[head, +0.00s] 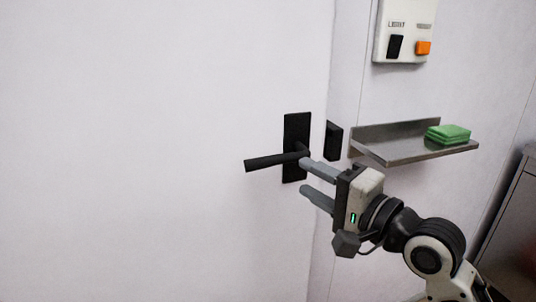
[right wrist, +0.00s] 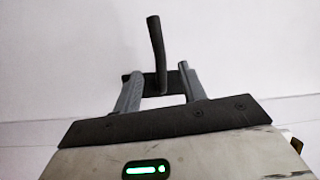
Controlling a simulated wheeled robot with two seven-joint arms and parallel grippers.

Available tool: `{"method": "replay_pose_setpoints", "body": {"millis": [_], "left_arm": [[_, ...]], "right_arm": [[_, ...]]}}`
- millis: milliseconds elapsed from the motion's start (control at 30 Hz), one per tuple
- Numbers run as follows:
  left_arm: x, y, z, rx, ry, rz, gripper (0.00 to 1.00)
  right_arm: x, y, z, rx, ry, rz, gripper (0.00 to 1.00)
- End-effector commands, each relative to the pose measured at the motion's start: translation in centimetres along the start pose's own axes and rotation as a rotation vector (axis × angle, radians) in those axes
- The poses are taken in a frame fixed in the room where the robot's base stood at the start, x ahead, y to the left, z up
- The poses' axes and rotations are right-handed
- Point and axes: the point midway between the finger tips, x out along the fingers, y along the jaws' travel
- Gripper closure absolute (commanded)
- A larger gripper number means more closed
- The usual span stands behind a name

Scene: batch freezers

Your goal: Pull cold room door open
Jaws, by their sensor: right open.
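The cold room door (head: 150,130) is a large white panel filling the left of the head view; it looks closed against its frame. Its black lever handle (head: 268,162) sticks out to the left from a black plate (head: 297,128). My right gripper (head: 306,178) is open, its two grey fingers pointing at the plate near the handle's pivot end. In the right wrist view the handle (right wrist: 155,45) runs up from between the fingers (right wrist: 158,85). I cannot tell whether a finger touches it. My left gripper is in neither view.
A black catch (head: 334,141) sits on the frame right of the handle. A metal shelf (head: 415,148) with green sponges (head: 448,134) juts out to the right, close above my right arm. A switch box (head: 404,30) hangs higher. A metal cabinet (head: 510,225) stands at far right.

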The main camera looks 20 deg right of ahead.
Motion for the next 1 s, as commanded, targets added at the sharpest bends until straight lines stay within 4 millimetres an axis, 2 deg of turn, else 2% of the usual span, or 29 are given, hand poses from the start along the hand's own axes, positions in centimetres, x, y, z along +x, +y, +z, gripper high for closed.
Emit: {"method": "replay_pose_setpoints", "body": {"millis": [33,300,500,700,967,1000], "left_arm": [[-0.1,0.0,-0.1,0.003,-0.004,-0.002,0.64],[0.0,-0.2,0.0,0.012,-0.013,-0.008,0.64],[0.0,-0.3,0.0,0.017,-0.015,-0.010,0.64],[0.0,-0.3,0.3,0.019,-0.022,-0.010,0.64],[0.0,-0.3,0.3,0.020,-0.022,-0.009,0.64],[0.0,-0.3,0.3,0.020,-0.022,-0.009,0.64]], "right_arm": [[1.3,-0.3,0.0,0.001,-0.002,-0.004,0.59],[7.1,-0.1,0.0,0.000,-0.001,0.000,0.59],[10.1,0.0,0.0,-0.002,0.000,0.001,0.59],[11.3,0.1,0.1,-0.003,0.000,0.002,0.59],[11.3,0.1,0.1,-0.003,0.000,0.002,0.59],[11.3,0.1,0.1,-0.003,0.000,0.002,0.67]]}}
